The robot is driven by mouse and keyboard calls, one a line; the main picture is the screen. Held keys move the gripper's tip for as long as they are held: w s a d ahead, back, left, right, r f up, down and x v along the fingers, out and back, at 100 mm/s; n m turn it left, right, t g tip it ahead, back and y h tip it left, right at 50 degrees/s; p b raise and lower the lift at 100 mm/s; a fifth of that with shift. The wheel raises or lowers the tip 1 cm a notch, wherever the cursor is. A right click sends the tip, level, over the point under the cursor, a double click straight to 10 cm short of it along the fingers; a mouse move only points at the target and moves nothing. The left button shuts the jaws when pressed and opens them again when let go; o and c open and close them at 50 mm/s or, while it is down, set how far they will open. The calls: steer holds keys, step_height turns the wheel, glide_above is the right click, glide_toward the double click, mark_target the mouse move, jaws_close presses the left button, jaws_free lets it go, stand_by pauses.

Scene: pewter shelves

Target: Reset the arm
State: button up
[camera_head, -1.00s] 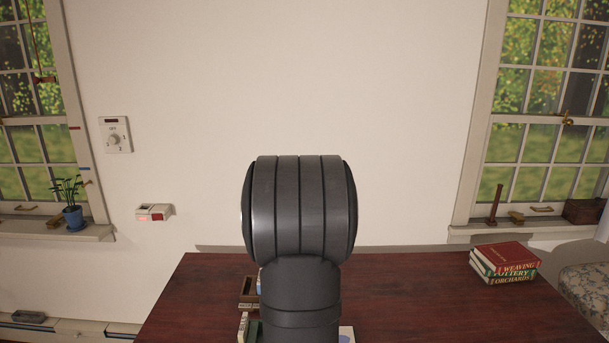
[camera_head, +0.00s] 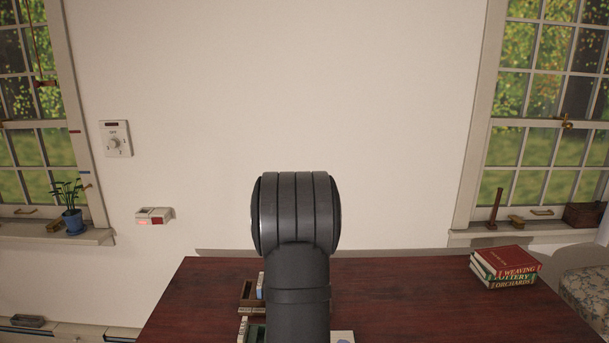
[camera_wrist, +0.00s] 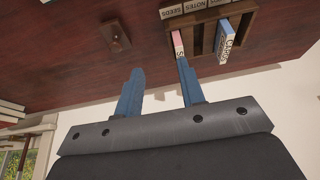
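My gripper (camera_wrist: 160,92) shows in the wrist view with its two blue fingers apart and nothing between them. It is above the dark red table (camera_wrist: 75,62), near a wooden rack (camera_wrist: 245,15) that holds small labelled boxes or books. In the head view my arm's dark grey link stands in the middle, and the gripper itself is not visible there. The arm hides part of the table (camera_head: 420,290) and of the things on it.
A stack of books (camera_head: 505,266) lies at the table's right. A wooden holder (camera_head: 247,296) is partly hidden behind my arm. A small wooden block with a knob (camera_wrist: 115,36) sits on the table. The table between arm and books is clear.

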steer(key=w+a+f, duration=0.1)
steer(key=w+a, duration=0.7)
steer(key=w, duration=0.3)
steer(key=shift+w, duration=0.25)
steer(key=shift+s+d, duration=0.1)
steer(key=shift+d, duration=0.05)
steer(key=s+d, duration=0.5)
steer(key=s, duration=0.3)
steer(key=s+d+r, duration=0.1)
steer(key=s+d, duration=0.4)
steer(key=s, duration=0.3)
steer(key=shift+s, duration=0.35)
steer(key=shift+d, duration=0.1)
